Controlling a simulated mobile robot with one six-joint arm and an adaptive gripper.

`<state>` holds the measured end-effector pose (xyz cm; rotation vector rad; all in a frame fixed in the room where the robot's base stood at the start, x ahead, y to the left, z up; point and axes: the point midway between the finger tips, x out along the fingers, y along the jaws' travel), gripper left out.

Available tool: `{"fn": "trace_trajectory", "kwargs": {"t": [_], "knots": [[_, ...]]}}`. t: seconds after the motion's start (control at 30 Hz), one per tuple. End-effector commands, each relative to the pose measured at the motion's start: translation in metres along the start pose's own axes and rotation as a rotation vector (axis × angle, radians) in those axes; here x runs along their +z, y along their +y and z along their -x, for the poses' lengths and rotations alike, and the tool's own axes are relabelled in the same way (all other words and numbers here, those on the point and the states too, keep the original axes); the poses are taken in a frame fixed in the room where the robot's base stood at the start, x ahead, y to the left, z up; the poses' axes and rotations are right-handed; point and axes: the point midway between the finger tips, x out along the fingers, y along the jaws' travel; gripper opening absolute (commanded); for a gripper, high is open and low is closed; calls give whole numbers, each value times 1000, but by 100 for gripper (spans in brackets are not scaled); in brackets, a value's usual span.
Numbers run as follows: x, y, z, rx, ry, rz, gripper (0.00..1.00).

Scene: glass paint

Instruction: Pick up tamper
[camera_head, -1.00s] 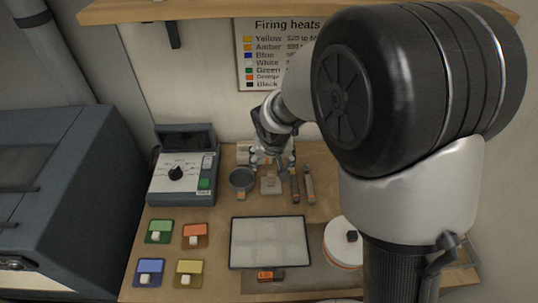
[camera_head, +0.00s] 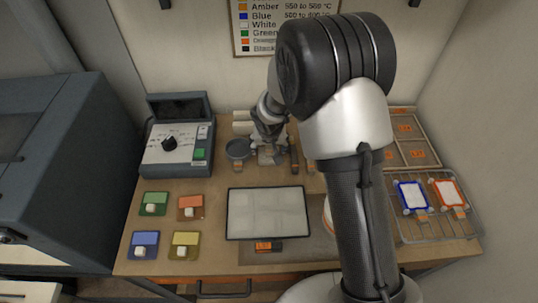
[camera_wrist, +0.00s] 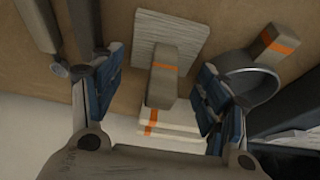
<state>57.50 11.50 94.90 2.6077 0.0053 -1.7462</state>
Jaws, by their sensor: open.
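What looks like the tamper is a pale, ribbed square plate with a grey-brown, orange-banded handle (camera_wrist: 162,88), seen in the wrist view. In the head view the tamper (camera_head: 267,156) is small and partly hidden under my gripper at the back of the bench. My gripper (camera_wrist: 157,82) is open, with one blue-padded finger on each side of the handle. A gap shows on both sides, and I cannot tell its height over the handle. The gripper also shows in the head view (camera_head: 269,140), partly hidden by my arm.
A round dark sieve-like tool (camera_wrist: 252,80) lies close beside the right finger, and a grey rod-shaped tool (camera_wrist: 52,45) beside the left. Pale stacked blocks (camera_wrist: 165,125) stand near the handle. A control box (camera_head: 178,148) and a framed pale panel (camera_head: 267,213) are on the bench.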

Motion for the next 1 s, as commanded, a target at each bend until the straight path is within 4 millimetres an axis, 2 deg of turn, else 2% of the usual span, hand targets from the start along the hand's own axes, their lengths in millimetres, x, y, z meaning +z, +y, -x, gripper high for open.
{"fn": "trace_trajectory", "kwargs": {"t": [0.1,0.37,0.9,1.0], "knots": [[0,0,-13,0,1,-2,68],[-1,0,-15,0,2,-2,68],[-1,0,-15,0,2,-1,34],[-2,0,-15,0,2,-1,30]]}}
